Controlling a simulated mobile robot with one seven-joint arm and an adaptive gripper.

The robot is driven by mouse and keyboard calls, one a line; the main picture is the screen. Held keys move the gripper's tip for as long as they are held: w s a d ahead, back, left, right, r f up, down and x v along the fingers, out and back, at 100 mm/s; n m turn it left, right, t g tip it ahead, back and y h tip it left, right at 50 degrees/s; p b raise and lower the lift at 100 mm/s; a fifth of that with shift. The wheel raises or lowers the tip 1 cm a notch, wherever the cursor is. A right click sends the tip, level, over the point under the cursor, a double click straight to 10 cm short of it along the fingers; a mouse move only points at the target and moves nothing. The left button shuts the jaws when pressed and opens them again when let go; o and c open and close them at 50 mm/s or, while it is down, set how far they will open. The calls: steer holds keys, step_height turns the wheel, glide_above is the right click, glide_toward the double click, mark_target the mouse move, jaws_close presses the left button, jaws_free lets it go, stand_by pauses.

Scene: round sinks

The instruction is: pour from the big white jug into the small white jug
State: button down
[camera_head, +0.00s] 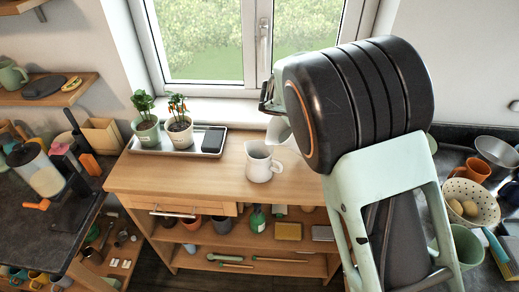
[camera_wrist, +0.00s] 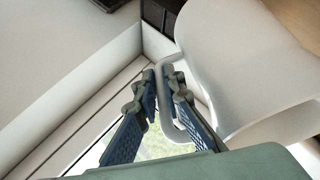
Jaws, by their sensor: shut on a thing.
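The small white jug (camera_head: 260,164) stands upright on the wooden cabinet top, near the middle of the head view. The big white jug (camera_head: 281,134) is just behind and right of it in that view, mostly hidden by my arm. In the wrist view the big jug (camera_wrist: 245,60) fills the upper right. My gripper (camera_wrist: 168,78) is shut on the big jug's handle (camera_wrist: 172,118). In the head view only part of my gripper (camera_head: 268,96) shows, beside the dark arm link. I cannot tell how far the big jug is tilted or what is inside either jug.
A tray (camera_head: 212,143) with two potted plants (camera_head: 180,128) and a dark flat object stands left on the cabinet (camera_head: 150,174), below the window. The cabinet top is clear around the small jug's front and left. A spotted bowl (camera_head: 470,203) and mugs crowd the right counter.

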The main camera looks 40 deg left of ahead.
steer(key=shift+s+a+r+n+t+h, duration=0.15)
steer(key=shift+s+r+t, duration=0.15)
steer(key=shift+r, duration=0.25)
steer(key=shift+s+a+r+n+t+h, duration=0.1)
steer(key=shift+s+a+r+t+h, duration=0.1)
steer(key=shift+r+t, duration=0.35)
steer(key=shift+s+a+r+n+t+h, duration=0.15)
steer(key=shift+s+r+t, duration=0.1)
steer(key=shift+r, duration=0.35)
stand_by(6.2)
